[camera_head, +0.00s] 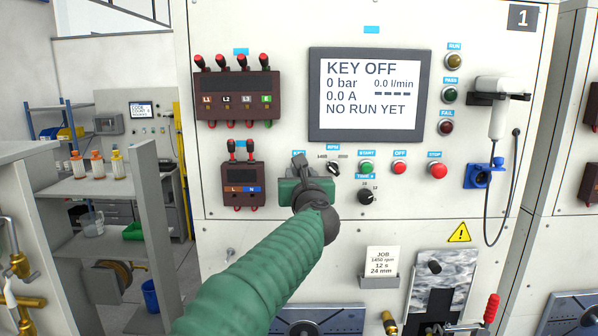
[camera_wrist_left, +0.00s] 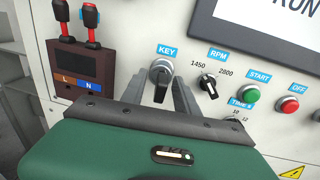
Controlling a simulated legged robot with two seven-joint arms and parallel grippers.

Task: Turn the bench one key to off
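The bench one key switch (camera_wrist_left: 161,72) is under the blue KEY label in the left wrist view. It has a silver ring and a black handle that points about straight down. In the head view my gripper mostly hides it. My left gripper (camera_head: 301,168) is at the panel in front of the key. Its grey fingers show close beside the key's handle in the left wrist view (camera_wrist_left: 168,95); I cannot tell whether they press on it. The bench screen (camera_head: 370,95) reads KEY OFF, 0 bar, 0.0 A, NO RUN YET. My right gripper is not in view.
Right of the key are the RPM knob (camera_head: 333,168), a green START button (camera_head: 366,167), red OFF (camera_head: 399,167) and STOP (camera_head: 438,171) buttons, and a timer knob (camera_head: 366,196). A breaker block (camera_head: 242,184) is close on the left. A job card (camera_head: 382,262) is below.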

